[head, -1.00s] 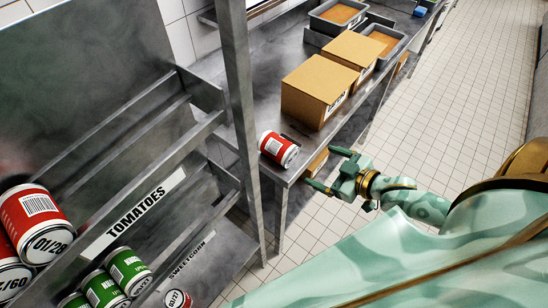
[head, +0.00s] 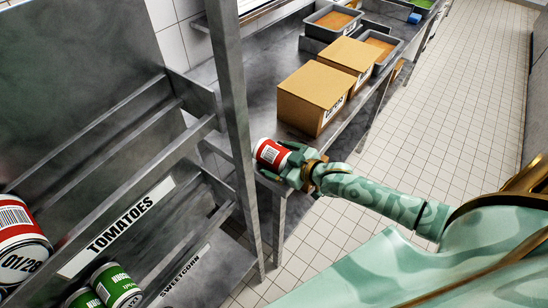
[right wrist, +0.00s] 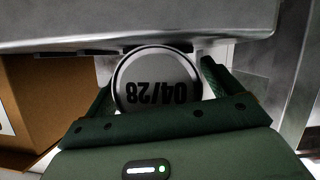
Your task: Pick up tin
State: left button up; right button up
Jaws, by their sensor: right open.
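A red and white tin (head: 270,153) lies on its side near the front edge of the steel counter. In the right wrist view its round end (right wrist: 157,80), marked 04/28, faces me. My right gripper (head: 282,152) is open, its two fingers on either side of the tin. In the right wrist view one finger (right wrist: 98,103) is left of the tin and the other (right wrist: 216,78) is right of it. I cannot tell whether they touch it. My left gripper is not in view.
Cardboard boxes (head: 314,97) and grey trays (head: 334,20) stand farther back on the counter (head: 262,82). A steel post (head: 236,120) stands close left of the tin. The rack at left holds a red tin (head: 20,238) and green tins (head: 115,285).

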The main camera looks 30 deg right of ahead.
aim_at(283, 153)
jog(key=shift+w+f, duration=0.1)
jog(key=shift+w, duration=0.1)
jog(key=shift+s, duration=0.1)
jog(key=shift+c, duration=0.3)
jog(key=c, duration=1.3)
jog(key=shift+r, duration=0.2)
jog(key=shift+r, duration=0.2)
notch_tip(283, 153, up, 2)
jog(key=shift+r+p, duration=0.25)
jog(key=shift+p, duration=0.4)
jog(key=s+d+r+p, duration=0.1)
jog(key=s+r, duration=0.2)
jog(key=s, duration=0.1)
jog(key=s+d+r+p, duration=0.1)
jog(key=s+d+r, duration=0.1)
jog(key=s+r, duration=0.1)
jog(key=s+d+r+p, duration=0.2)
jog(key=s+r, duration=0.2)
jog(key=s, duration=0.2)
jog(key=shift+d, duration=0.2)
